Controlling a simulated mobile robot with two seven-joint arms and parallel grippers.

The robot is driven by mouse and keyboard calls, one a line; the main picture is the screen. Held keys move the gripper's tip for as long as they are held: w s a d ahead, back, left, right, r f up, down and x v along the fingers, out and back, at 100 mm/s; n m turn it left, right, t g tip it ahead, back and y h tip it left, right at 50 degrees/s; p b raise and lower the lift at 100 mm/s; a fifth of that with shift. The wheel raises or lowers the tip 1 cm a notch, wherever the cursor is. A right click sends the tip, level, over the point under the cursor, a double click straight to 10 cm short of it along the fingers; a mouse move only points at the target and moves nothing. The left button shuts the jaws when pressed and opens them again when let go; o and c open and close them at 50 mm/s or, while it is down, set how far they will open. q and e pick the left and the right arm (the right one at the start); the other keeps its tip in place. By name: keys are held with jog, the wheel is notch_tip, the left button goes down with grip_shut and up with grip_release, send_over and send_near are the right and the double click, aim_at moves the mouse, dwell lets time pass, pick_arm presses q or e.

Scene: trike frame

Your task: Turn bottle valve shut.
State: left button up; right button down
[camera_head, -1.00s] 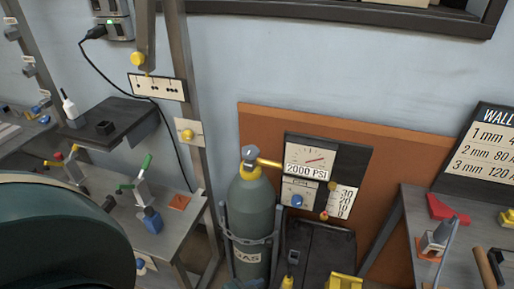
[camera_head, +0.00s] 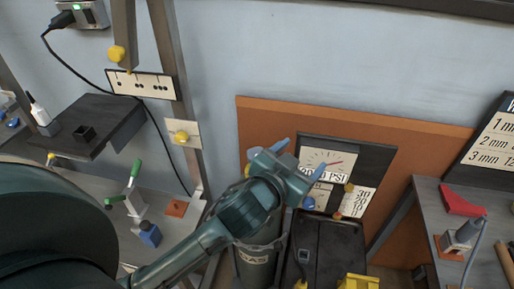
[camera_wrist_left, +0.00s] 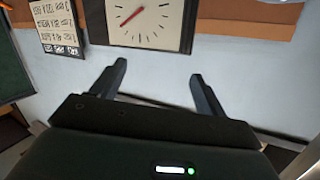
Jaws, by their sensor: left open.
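The grey-green gas bottle (camera_head: 256,262) stands upright in a rack, mostly hidden behind my left arm. Its valve knob is hidden behind my left gripper; only a bit of yellow fitting (camera_head: 247,171) shows beside the hand. My left gripper (camera_head: 297,174) is in front of the bottle top and the gauge panel, fingers apart. In the left wrist view its two fingers (camera_wrist_left: 160,76) are spread with nothing between them, and no valve shows there. The pressure gauge (camera_head: 327,158) is partly covered by the gripper; its dial also shows in the wrist view (camera_wrist_left: 145,20). My right gripper is out of view.
A brown board (camera_head: 265,117) on the wall backs the gauge panel. A grey bench with a red block (camera_head: 461,198) stands at right. A dark shelf (camera_head: 100,127) and a post with a yellow knob (camera_head: 182,136) are at left.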

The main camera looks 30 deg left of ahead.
pick_arm(q)
jog(key=w+d+r+m+t+h, duration=0.3)
jog(key=d+r+m+h, duration=0.4)
jog(key=r, duration=0.3)
jog(key=s+d+r+m+g+h, duration=0.3)
jog(key=s+d+m+g+h, duration=0.1)
jog(key=d+m+g+h, duration=0.8)
jog(key=m+g+y, duration=0.3)
jog(key=g+y, duration=0.4)
jog(key=y, duration=1.4)
send_over(257, 149)
jog(key=s, duration=0.1)
notch_tip(257, 149, down, 8)
jog(key=f, duration=0.4)
jog(key=f+p, duration=0.1)
jog(key=f, duration=0.3)
jog(key=f+p, duration=0.1)
jog(key=f, duration=0.4)
jog(key=shift+s+d, duration=0.2)
jog(key=shift+d, duration=0.1)
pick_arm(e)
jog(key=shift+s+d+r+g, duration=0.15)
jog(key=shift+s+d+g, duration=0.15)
